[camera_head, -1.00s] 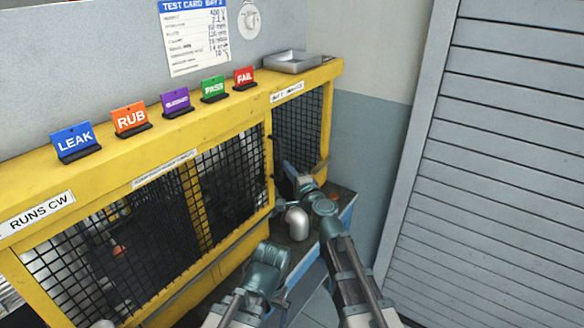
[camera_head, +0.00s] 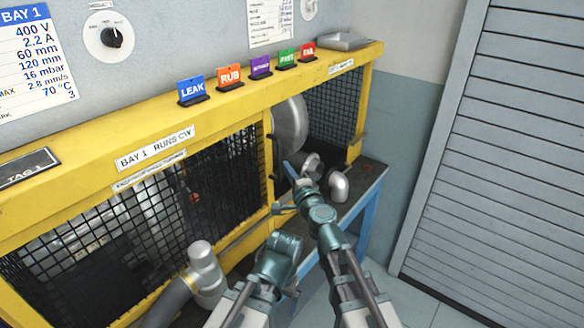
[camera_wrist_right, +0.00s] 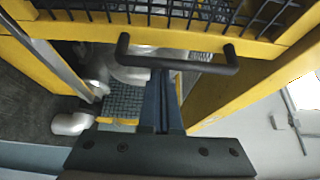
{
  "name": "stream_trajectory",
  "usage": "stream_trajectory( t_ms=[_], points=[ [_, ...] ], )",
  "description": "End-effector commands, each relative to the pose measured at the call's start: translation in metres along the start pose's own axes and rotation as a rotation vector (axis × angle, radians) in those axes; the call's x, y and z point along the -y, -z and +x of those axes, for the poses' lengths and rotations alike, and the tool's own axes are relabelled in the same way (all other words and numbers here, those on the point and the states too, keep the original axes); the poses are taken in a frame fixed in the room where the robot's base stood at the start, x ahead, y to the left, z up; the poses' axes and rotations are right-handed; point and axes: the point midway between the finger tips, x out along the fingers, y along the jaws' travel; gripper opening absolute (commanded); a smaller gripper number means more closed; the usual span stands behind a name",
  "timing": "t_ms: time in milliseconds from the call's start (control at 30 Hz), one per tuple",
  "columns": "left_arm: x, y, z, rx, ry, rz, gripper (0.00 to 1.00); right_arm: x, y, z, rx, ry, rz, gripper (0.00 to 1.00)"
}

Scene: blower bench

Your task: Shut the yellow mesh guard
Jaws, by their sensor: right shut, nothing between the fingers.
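The yellow mesh guard (camera_head: 335,105) shows at the right end of the yellow bench. Beside it is an open gap where a round grey blower housing (camera_head: 290,125) shows uncovered. In the right wrist view a yellow-framed mesh panel (camera_wrist_right: 60,30) carries a black bar handle (camera_wrist_right: 178,62). My right gripper (camera_head: 288,170) is in front of the gap, its blue fingers together and empty. In the wrist view the fingers (camera_wrist_right: 164,80) point at the handle's middle; I cannot tell whether they touch it. My left gripper is out of view.
A grey pipe elbow (camera_head: 340,185) stands at the bench's right end, close to my right arm. Another grey pipe (camera_head: 203,265) rises at front left. Coloured tags, including LEAK (camera_head: 191,90), line the top rail. A grey slatted shutter (camera_head: 500,150) stands at right.

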Motion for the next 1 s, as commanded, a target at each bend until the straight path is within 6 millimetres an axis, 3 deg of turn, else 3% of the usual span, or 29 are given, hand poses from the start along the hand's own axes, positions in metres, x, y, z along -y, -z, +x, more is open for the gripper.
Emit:
stream_trajectory(
  t_ms=[633, 933, 1000],
  points=[
    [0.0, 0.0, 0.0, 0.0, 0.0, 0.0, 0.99, 0.0, -0.003, -0.002, 0.001, 0.0, 0.0, 0.0],
    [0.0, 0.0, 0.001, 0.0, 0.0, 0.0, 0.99, -0.001, 0.025, 0.016, -0.003, 0.0, 0.001, 0.0],
    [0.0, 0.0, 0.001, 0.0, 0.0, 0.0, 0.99, -0.001, 0.023, -0.006, -0.001, 0.0, 0.001, 0.0]
  ],
)
